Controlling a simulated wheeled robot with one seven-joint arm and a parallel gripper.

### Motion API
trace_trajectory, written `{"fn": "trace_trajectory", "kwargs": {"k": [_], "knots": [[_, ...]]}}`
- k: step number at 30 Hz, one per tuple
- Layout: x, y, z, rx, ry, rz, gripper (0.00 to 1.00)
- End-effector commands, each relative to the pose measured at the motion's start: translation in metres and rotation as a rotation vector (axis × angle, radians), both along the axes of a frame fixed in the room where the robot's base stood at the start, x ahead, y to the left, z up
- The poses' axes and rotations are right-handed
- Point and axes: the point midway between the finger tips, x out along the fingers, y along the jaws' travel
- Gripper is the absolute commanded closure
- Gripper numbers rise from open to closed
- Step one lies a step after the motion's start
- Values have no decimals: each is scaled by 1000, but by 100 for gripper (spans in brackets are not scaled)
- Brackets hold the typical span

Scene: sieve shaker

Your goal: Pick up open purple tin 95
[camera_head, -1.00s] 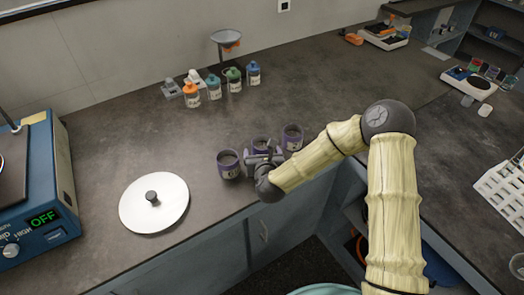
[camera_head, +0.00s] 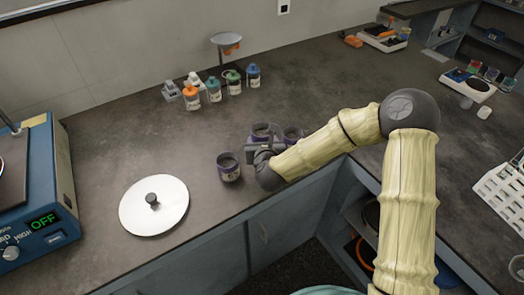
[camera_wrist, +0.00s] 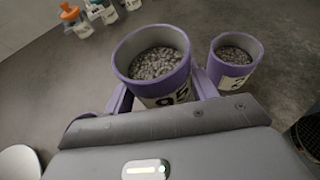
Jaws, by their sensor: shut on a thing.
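The open purple tin 95 (camera_wrist: 152,65) is full of grey grains and sits between the two purple fingers of my gripper (camera_wrist: 163,95) in the wrist view. Its label is partly hidden by the gripper body. In the head view the same tin (camera_head: 262,129) is the middle one, behind my gripper (camera_head: 258,147). The gripper is shut on it and the tin appears raised and upright.
A second open purple tin (camera_head: 228,168) stands to the left and a third (camera_head: 293,133) close on the right. A white round lid (camera_head: 154,207) lies at the front left. Several capped bottles (camera_head: 213,90) stand behind. A blue machine (camera_head: 38,205) reads OFF.

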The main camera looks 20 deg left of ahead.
Motion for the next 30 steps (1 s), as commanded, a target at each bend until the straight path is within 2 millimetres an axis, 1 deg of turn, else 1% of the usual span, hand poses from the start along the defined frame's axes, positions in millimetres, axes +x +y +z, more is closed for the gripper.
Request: {"fn": "trace_trajectory", "kwargs": {"k": [1,3,7,11,30], "knots": [[0,0,12,1,-4,-1,69],[0,0,23,1,-3,-1,69],[0,0,34,0,0,0,69],[0,0,36,0,1,1,69],[0,0,36,0,1,0,69]]}}
